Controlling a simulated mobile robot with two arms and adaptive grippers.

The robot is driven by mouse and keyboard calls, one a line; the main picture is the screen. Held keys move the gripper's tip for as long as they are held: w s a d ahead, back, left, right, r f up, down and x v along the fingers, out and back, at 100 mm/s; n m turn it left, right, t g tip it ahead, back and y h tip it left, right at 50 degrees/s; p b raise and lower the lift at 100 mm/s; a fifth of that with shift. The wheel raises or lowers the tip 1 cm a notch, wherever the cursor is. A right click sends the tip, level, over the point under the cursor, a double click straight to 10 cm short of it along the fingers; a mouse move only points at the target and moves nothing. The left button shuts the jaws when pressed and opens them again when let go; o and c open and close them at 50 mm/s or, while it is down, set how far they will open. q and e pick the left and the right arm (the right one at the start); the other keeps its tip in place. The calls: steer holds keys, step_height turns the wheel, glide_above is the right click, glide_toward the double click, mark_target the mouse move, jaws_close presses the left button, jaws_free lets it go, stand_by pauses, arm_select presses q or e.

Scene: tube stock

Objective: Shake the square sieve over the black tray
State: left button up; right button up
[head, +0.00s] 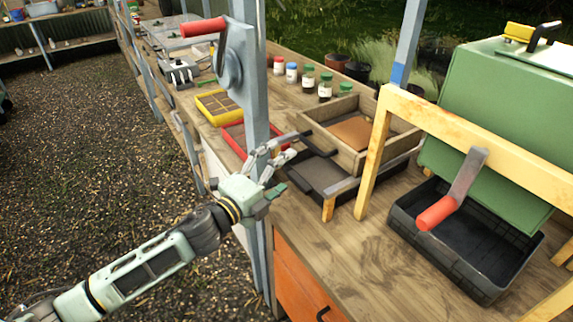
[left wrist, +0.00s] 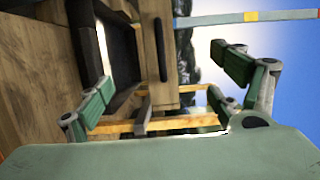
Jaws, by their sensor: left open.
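The square sieve (head: 370,106) is a wooden frame with brown material inside and a dark handle (head: 318,144) on its near left side. It sits at the back of the bench, raised partly over a shallow black tray (head: 305,186). My left gripper (head: 280,168) is open and empty at the tray's left edge, short of the handle. In the left wrist view, the sieve's wooden wall (left wrist: 147,45) and dark handle (left wrist: 162,50) show between the spread fingers (left wrist: 160,98), with the tray (left wrist: 88,45) to the left. My right gripper is out of view.
A yellow wooden frame (head: 450,125) and a green machine stand right, above a deep black crate (head: 405,222). Several small jars, a yellow tray (head: 232,118) and a red tray (head: 228,136) are farther back.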

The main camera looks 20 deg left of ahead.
mark_target(311, 144)
arm_select(q)
steer(key=shift+x, duration=6.5)
steer(key=shift+c, duration=0.4)
jaws_close()
